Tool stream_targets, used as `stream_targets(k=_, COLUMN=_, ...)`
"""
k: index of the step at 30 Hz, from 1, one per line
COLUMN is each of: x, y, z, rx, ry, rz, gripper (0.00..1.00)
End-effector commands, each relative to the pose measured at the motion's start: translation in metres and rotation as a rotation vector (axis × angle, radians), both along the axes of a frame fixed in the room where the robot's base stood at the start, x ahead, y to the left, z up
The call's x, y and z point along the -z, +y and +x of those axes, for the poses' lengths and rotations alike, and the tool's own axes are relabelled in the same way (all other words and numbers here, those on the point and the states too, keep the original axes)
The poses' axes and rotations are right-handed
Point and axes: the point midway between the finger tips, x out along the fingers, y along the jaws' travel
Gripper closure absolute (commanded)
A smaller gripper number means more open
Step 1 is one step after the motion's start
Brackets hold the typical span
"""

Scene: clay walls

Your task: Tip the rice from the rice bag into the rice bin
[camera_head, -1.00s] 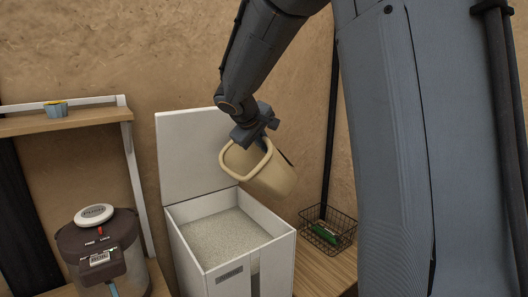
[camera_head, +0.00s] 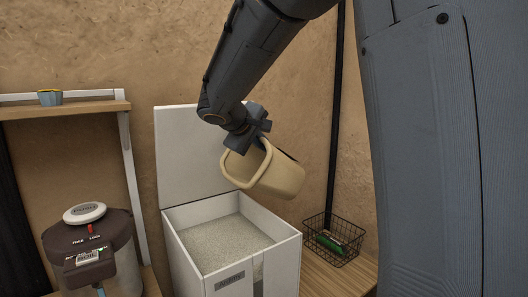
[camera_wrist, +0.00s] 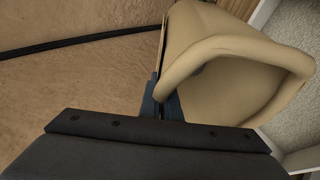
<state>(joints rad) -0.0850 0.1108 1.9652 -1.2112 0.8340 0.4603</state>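The rice bag (camera_head: 268,174) is a tan, open-mouthed bag in the head view. It is tilted with its mouth facing left, above the right part of the rice bin. My gripper (camera_head: 257,142) is shut on the bag's upper edge. In the wrist view the bag (camera_wrist: 215,70) hangs from the fingers, and its visible inside looks bare. The white rice bin (camera_head: 283,262) stands on the wooden counter with its lid (camera_head: 187,150) raised at the back. Pale rice (camera_head: 225,240) covers its inside. No falling grains show.
A brown pot with a push-top lid (camera_head: 95,252) stands left of the bin. A black wire basket (camera_head: 332,240) holding a green item sits right of the bin.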

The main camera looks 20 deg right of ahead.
Motion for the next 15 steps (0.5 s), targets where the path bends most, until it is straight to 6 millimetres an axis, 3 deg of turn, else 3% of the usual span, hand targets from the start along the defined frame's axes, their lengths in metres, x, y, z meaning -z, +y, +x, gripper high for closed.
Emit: stream_targets(k=15, x=0.007, y=0.0084, z=-0.0005, rx=-0.001, ry=-0.019, rz=-0.085, gripper=1.0)
